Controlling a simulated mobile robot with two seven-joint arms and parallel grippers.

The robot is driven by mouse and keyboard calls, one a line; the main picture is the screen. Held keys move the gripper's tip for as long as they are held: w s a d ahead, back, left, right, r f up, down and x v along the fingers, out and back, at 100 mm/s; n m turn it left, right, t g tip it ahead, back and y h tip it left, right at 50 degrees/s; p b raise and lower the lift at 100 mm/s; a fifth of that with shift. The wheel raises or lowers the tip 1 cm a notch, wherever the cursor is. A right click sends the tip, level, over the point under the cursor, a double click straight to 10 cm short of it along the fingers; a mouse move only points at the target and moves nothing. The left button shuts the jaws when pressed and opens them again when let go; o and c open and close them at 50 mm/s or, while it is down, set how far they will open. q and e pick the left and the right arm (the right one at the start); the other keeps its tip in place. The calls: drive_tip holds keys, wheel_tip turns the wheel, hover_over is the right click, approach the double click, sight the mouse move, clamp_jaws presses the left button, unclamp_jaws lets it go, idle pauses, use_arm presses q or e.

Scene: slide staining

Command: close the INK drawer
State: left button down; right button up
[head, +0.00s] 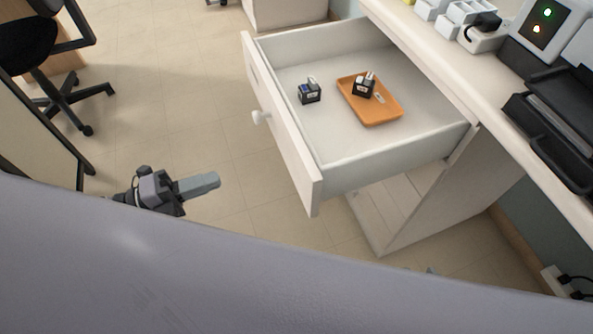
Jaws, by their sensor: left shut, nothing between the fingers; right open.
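Of my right gripper (429,270), only small tips show past my body's edge, below the drawer; the rest is hidden.
The white counter (440,70) runs along the right, with a black device (555,125) and white boxes on it. An office chair (60,75) stands at the far left. The tiled floor (190,90) left of the drawer is clear.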

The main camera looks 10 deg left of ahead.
use_arm(q)
drive_tip(key=p, duration=0.1)
approach(291, 157)
drive_tip(key=shift+m+g, duration=0.3)
drive_tip(key=x, duration=0.5)
drive_tip(key=shift+w+d, duration=0.15)
drive_tip(key=shift+w, duration=0.3)
drive_tip(key=shift+w+d+f, duration=0.1)
drive_tip(key=shift+w+d, duration=0.2)
drive_tip(key=shift+d, duration=0.15)
use_arm(e)
drive_tip(key=shift+w+d+r, duration=0.1)
drive_tip(key=shift+d+r, duration=0.1)
drive_tip(key=shift+r, duration=0.1)
use_arm(q)
drive_tip(key=shift+d, duration=0.1)
